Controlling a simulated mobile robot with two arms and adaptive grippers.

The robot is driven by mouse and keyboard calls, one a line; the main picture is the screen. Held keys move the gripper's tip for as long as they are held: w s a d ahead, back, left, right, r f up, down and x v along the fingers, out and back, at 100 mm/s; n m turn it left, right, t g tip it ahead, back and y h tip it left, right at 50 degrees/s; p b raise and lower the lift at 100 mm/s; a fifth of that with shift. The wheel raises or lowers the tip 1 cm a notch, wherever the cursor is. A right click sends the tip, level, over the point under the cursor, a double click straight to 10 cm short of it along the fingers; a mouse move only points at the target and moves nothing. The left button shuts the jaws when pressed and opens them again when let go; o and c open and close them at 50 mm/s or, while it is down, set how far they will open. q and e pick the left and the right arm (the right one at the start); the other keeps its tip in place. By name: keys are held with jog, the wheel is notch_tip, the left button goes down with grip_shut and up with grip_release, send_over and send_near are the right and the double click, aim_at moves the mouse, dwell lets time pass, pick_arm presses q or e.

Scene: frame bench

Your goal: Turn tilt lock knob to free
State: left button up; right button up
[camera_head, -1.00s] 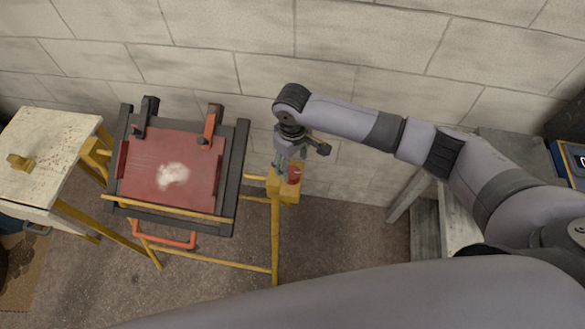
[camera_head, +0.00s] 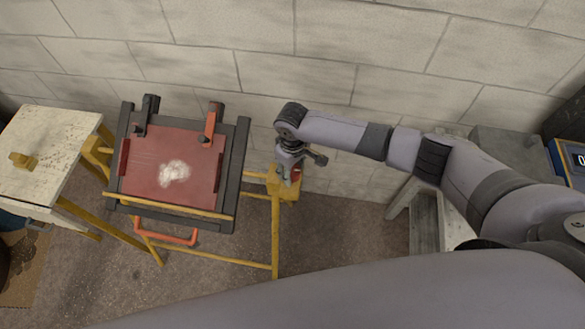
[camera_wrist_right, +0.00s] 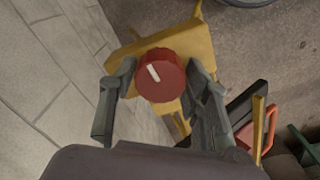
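The red tilt lock knob (camera_wrist_right: 161,76) has a white mark on its face and sits on a yellow bracket (camera_wrist_right: 190,45) of the frame. In the head view only a little of the knob (camera_head: 296,175) shows beneath my right gripper (camera_head: 288,172). In the right wrist view my right gripper (camera_wrist_right: 160,97) is open, with one finger on each side of the knob. Gaps seem to show between fingers and knob, though contact is hard to judge. The tilting frame (camera_head: 241,165) holds a red panel (camera_head: 150,185) with a white patch. My left gripper is not in view.
An orange handle (camera_head: 170,240) hangs below the frame. A block wall (camera_head: 400,70) runs close behind. A grey bench (camera_head: 425,220) stands at the right.

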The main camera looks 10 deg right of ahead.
jog(key=c, duration=0.7)
